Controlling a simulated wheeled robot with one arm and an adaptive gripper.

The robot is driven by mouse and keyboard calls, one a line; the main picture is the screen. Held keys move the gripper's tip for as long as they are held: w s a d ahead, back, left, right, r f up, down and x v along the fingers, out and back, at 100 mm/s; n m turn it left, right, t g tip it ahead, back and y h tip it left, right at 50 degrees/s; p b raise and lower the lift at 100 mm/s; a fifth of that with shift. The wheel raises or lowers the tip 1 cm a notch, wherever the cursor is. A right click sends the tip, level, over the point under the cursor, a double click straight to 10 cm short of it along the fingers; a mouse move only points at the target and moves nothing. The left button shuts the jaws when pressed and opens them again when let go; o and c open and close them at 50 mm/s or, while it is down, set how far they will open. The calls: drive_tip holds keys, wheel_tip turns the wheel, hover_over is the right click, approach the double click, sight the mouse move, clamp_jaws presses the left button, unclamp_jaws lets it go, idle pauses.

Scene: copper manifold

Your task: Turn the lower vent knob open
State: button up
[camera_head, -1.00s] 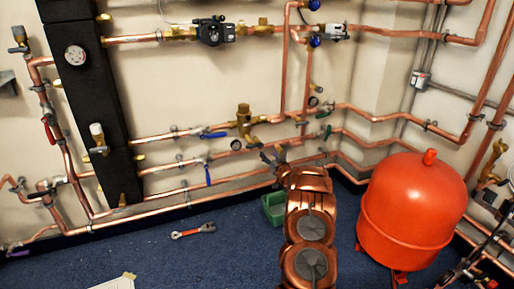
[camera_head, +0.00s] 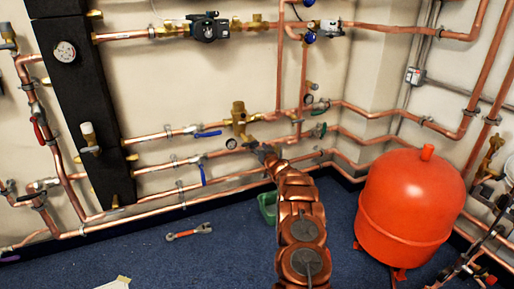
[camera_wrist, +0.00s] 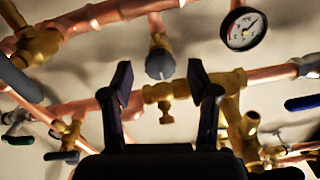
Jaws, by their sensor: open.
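A brass fitting with a round dark grey end knob (camera_wrist: 160,64) shows in the wrist view, between and beyond my fingertips. Below it, a small brass tee-shaped piece (camera_wrist: 165,103) sits on the copper pipe. I cannot tell which of these is the lower vent knob. My gripper (camera_wrist: 160,75) is open, with its two dark fingers apart and nothing held. In the head view my gripper (camera_head: 264,152) is small, near the lower pipe runs; its fingers are hard to make out, and my arm hides part of the wall behind it.
A pressure gauge (camera_wrist: 244,29) is at the upper right of the wrist view. Blue lever handles (camera_head: 208,134) stand out from the pipes. A red tank (camera_head: 410,208) stands right of my arm. A green box (camera_head: 267,205) and a wrench (camera_head: 189,232) are on the blue floor.

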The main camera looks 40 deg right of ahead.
drive_tip(key=shift+x, duration=0.9)
clamp_jaws()
drive_tip(key=shift+r, duration=0.1)
